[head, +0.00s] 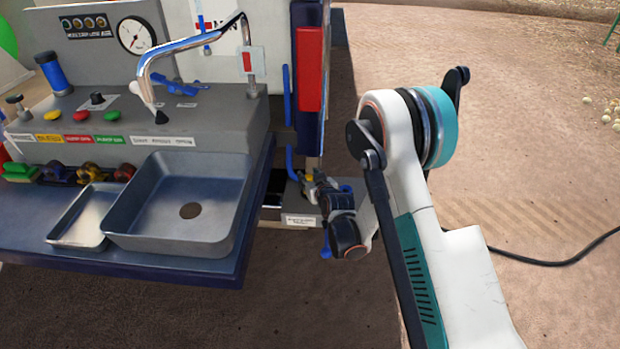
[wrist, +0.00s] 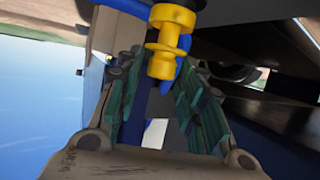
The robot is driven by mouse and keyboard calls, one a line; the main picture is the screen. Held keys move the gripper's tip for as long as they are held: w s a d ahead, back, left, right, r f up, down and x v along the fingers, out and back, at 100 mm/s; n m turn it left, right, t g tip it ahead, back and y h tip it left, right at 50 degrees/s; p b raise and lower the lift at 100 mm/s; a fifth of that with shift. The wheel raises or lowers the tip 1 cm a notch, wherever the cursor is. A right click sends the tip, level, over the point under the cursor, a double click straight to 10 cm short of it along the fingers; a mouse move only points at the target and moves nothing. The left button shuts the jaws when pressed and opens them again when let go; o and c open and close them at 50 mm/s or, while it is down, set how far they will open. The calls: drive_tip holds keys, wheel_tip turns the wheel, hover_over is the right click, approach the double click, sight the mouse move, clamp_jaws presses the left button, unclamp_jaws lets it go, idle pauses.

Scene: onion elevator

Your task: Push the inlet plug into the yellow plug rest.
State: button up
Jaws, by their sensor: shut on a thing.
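My gripper (head: 314,184) is low beside the right end of the blue bench in the head view. In the wrist view its dark green ribbed fingers (wrist: 160,108) stand apart, shut on the inlet plug. The plug is mostly hidden; a blue part (wrist: 166,82) shows between the fingers. The yellow plug rest (wrist: 166,42), a spool-like piece, is at the top between the fingertips, right by that blue part. A small yellow spot of it (head: 310,177) shows at the fingertips in the head view. I cannot tell how far the plug is in the rest.
A grey labelled box (head: 302,220) is just under my gripper. The blue bench (head: 235,265) with a metal basin (head: 140,232) is to the left. A blue post with a red panel (head: 310,70) rises behind my gripper. Open ground (head: 530,130) lies to the right, with a black cable.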

drive_tip(key=shift+f, duration=0.85)
idle(0.5)
drive_tip(key=o, duration=1)
drive_tip(key=shift+c, duration=0.2)
